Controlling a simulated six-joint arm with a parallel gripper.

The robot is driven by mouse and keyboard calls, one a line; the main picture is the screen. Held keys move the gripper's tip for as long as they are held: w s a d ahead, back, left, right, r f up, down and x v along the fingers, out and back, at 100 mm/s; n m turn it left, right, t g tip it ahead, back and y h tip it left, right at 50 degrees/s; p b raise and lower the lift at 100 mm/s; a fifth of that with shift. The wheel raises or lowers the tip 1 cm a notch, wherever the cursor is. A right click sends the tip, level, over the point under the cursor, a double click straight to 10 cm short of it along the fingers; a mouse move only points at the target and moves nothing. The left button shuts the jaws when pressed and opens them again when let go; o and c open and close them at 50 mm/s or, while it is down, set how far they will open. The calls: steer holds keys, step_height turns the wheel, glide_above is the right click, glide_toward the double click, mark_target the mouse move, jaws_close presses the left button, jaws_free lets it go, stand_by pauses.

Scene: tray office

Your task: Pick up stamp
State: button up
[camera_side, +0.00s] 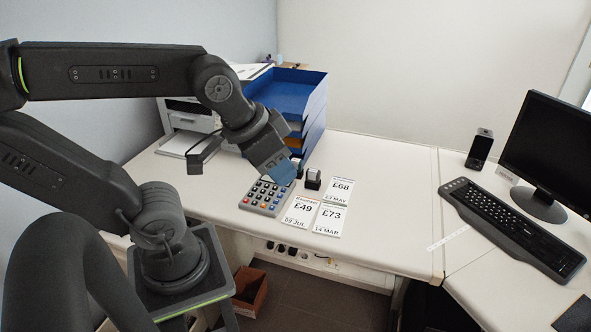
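The gripper end and the stamp look apart in this view. Its fingers are seen from behind and blend together, so their opening is hidden. A small dark item (298,165) is partly hidden behind the gripper end.
A calculator (262,197) lies below my gripper. Blue stacked trays (315,105) and a printer (190,122) stand behind. The desk right of the cards is clear up to the keyboard (510,228).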

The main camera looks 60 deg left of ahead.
steer(key=o, duration=0.6)
steer(key=shift+c, duration=0.2)
steer(key=w+a+n, duration=0.2)
steer(key=w+a, duration=0.2)
steer(key=w, duration=0.3)
steer(key=n+g+y, duration=0.2)
steer(key=n+y, duration=0.1)
steer(key=n, duration=0.4)
glide_above(295, 161)
steer(key=s+d, duration=0.4)
step_height(295, 161, down, 22)
steer(key=shift+g, duration=0.3)
steer(key=x, duration=0.8)
steer(key=shift+w+a+r, duration=0.1)
steer(key=shift+w+a, duration=0.15)
steer(key=shift+a, duration=0.05)
steer(key=shift+x, duration=3.05)
